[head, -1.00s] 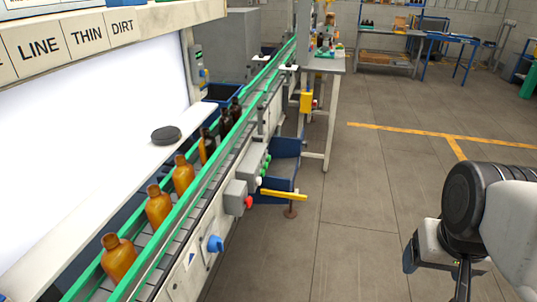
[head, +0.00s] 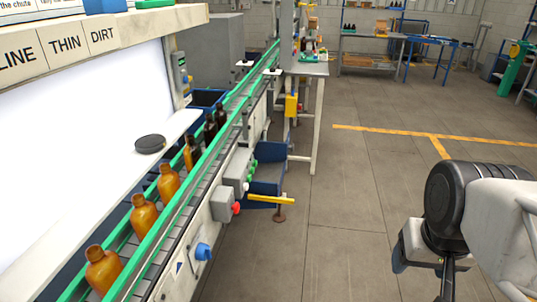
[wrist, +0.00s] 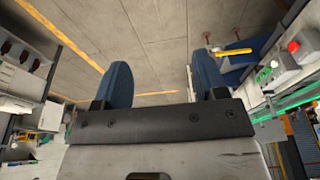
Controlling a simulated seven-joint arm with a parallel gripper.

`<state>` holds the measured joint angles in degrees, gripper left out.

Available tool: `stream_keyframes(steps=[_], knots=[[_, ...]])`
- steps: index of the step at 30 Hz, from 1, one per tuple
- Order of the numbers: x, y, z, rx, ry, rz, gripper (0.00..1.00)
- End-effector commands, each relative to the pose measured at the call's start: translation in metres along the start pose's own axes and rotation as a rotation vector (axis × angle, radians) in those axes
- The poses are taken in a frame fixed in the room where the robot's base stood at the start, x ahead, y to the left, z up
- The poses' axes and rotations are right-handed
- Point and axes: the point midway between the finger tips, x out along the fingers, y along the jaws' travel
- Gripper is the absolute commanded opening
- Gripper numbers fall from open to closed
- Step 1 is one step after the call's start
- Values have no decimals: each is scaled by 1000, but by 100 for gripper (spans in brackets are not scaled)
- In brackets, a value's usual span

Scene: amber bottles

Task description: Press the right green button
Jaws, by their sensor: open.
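A grey button box (head: 236,166) is mounted on the near side of the conveyor in the head view. It carries green buttons (head: 252,165) on its front and a pale button below them. Which green one is the right one is hard to tell at this size. In the wrist view the box (wrist: 276,72) is at the upper right, with green buttons (wrist: 267,70) facing the aisle. My gripper (wrist: 160,65) has two blue fingers spread apart with floor between them. It is empty and clear of the box. In the head view my arm is at the lower right, well away from the conveyor.
A second grey box with a red button (head: 236,208) and a blue knob (head: 203,251) sit nearer on the conveyor side. A yellow bar (head: 270,200) sticks out into the aisle. Amber bottles (head: 144,215) stand on the conveyor (head: 150,270). The floor between is open.

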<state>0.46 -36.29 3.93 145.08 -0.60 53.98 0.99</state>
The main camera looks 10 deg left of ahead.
Motion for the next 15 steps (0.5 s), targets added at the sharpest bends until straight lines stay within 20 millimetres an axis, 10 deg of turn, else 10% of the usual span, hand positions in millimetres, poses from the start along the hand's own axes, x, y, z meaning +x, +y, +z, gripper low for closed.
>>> stream_keyframes(steps=[12,15], knots=[[0,0,0,0,0,0,1],[0,0,0,0,0,0,0]])
